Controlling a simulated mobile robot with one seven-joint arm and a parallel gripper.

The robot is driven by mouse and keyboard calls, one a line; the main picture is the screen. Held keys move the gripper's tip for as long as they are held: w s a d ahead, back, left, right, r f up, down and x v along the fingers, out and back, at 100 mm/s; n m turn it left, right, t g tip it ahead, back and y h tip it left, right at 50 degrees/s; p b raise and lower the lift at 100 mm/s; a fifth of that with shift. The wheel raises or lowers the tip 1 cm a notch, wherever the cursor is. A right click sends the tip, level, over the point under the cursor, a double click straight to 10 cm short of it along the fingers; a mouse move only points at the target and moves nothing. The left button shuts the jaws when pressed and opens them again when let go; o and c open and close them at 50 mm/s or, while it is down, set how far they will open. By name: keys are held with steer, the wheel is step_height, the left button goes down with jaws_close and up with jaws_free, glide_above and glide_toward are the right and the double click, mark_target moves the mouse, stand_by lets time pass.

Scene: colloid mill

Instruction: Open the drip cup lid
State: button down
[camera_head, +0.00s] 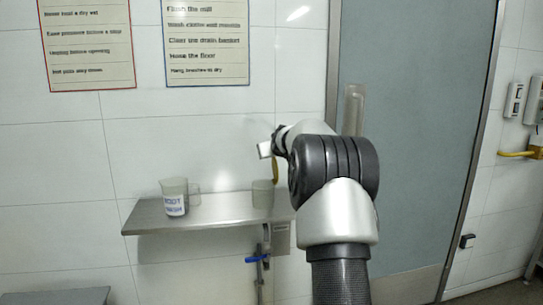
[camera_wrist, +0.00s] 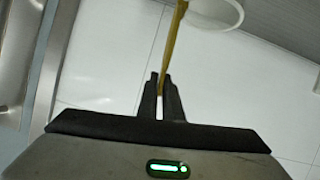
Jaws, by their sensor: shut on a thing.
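The drip cup (camera_head: 262,195) stands on the right part of the steel shelf, and its pale round rim (camera_wrist: 238,22) shows at the top of the wrist view. The yellow lid (camera_wrist: 174,40) appears as a thin strip, seen nearly edge-on, beside the rim. In the head view the lid (camera_head: 275,171) stands roughly upright above the cup's right side. My gripper (camera_wrist: 162,82) is shut on the lid's edge, with the strip running between the two dark fingertips. In the head view my gripper (camera_head: 266,150) is just above the cup. Any hinge is hidden.
The steel shelf (camera_head: 215,211) is fixed to the tiled wall. A blue-handled valve (camera_head: 257,259) hangs below. A grey door (camera_head: 415,120) is behind my arm at right.

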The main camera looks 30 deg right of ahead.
steer(key=shift+s+d+r, duration=0.1)
steer(key=shift+s+d, duration=0.1)
steer(key=shift+d, duration=0.35)
steer(key=c, duration=2)
jaws_free()
steer(key=shift+w+a, duration=0.1)
steer(key=shift+a, duration=0.05)
steer(key=shift+s+a+r, duration=0.1)
steer(key=shift+s+a, duration=0.05)
steer(key=shift+s, duration=0.1)
steer(key=b+v, duration=0.2)
steer(key=v, duration=1.4)
steer(key=shift+s+a, duration=0.2)
steer(key=shift+s, duration=0.15)
steer(key=shift+a, duration=0.1)
